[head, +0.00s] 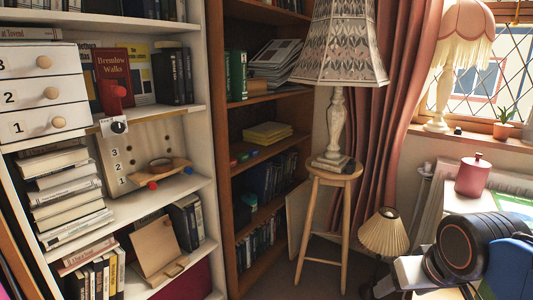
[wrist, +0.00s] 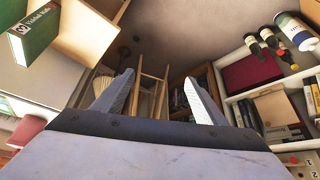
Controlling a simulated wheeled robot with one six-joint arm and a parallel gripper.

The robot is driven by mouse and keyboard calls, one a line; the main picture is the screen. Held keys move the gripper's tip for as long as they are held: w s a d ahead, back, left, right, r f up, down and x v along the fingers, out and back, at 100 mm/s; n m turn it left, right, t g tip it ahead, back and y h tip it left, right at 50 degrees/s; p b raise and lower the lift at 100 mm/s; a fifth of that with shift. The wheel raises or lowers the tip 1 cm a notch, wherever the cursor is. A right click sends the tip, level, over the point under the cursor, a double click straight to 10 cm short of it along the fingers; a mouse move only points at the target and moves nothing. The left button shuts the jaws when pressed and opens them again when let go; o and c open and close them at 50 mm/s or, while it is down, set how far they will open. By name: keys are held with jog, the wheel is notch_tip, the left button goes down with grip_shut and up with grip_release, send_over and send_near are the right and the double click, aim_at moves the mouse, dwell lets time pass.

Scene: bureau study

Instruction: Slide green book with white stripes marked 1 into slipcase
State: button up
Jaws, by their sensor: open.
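In the head view several green spines (head: 236,75) stand in the brown bookcase, too small to read.
A stool (head: 335,175) carries a large patterned lamp (head: 338,45). A white shelf unit (head: 185,188) holds books, numbered drawers (head: 45,95) and a numbered peg panel (head: 125,140). A pink canister (head: 472,176) and a small pleated lamp (head: 384,232) are near my arm.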

jog(key=s+f, duration=0.1)
jog(key=s, duration=0.2)
jog(key=shift+f+g, duration=0.4)
jog(key=shift+c, duration=1.4)
jog(key=shift+a, duration=0.1)
jog(key=c, duration=0.6)
jog(key=shift+w+a+r+m+y, duration=0.3)
jog(key=shift+w+a+r, duration=0.15)
jog(key=shift+w+r, duration=0.2)
jog(key=shift+w+a+r+m+y, duration=0.2)
jog(key=shift+w+a+r+m, duration=0.1)
jog(key=shift+w+a+r, duration=0.25)
grip_shut()
jog(key=w+a+r+m+t+y, duration=0.2)
jog(key=w+a+r+m+y, duration=0.3)
jog(key=w+a+r+m, duration=0.9)
jog(key=w+a+r+m+t+y, duration=0.3)
jog(key=w+r, duration=0.8)
jog(key=w, duration=1.1)
jog(key=w+a+r+m+t+y, duration=0.1)
jog(key=w+a+r+m+y, duration=0.55)
jog(key=w+r, duration=0.85)
jog(key=w+a+f, duration=0.2)
jog(key=w+a, duration=0.3)
jog(key=w, duration=0.2)
jog(key=shift+a+f+h, duration=0.25)
jog(key=shift+a+h, duration=0.1)
jog(key=shift+h, duration=0.1)
